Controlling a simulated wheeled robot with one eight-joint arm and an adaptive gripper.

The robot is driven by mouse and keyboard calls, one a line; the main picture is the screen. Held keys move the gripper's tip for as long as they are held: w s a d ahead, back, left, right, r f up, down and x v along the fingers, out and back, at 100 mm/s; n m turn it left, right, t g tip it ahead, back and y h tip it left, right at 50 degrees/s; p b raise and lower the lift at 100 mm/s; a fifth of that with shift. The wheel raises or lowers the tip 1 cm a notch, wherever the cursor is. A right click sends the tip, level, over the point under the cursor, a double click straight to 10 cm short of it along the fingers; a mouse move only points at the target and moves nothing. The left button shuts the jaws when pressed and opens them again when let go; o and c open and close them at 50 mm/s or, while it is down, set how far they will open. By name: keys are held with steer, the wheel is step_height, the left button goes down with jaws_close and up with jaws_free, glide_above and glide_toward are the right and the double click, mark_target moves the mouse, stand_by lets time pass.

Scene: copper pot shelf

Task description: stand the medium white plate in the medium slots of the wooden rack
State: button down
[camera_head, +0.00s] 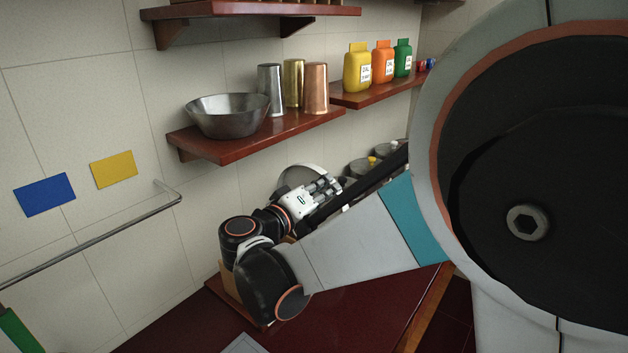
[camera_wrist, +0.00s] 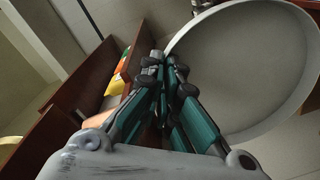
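A white plate (camera_head: 297,177) shows partly behind my gripper (camera_head: 328,188) in the head view, above the dark red counter. In the wrist view the plate (camera_wrist: 250,65) is a large pale disc on the right, its left rim reaching my fingertips (camera_wrist: 165,66). The fingers are close together and appear shut on this rim. Whether it is the medium plate I cannot tell. The wooden rack is not clearly seen; a light wooden piece (camera_head: 229,281) shows behind my arm at the counter's left, mostly hidden.
A wooden shelf (camera_head: 215,148) above holds a metal bowl (camera_head: 228,115) and metal cups. Another shelf (camera_head: 375,96) holds yellow, orange and green jars. A wall rail (camera_head: 100,238) runs at left. Lidded pots (camera_head: 362,167) stand behind my arm. The front counter (camera_head: 350,310) is mostly clear.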

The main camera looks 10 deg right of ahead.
mark_target(306, 174)
steer(key=shift+w+a+f+b, duration=0.2)
steer(key=shift+w+a+b, duration=0.1)
steer(key=shift+w+a, duration=1.2)
steer(key=shift+w+a+f+b, duration=0.2)
steer(key=shift+w+a+b, duration=0.05)
steer(key=shift+w+a, duration=1.25)
step_height(306, 174, down, 12)
steer(key=b, duration=0.7)
steer(key=shift+r, duration=0.25)
steer(key=shift+s, duration=0.1)
steer(key=c, duration=1.7)
jaws_free()
steer(key=shift+s, duration=0.15)
steer(key=shift+c, duration=0.5)
steer(key=shift+v, duration=2.15)
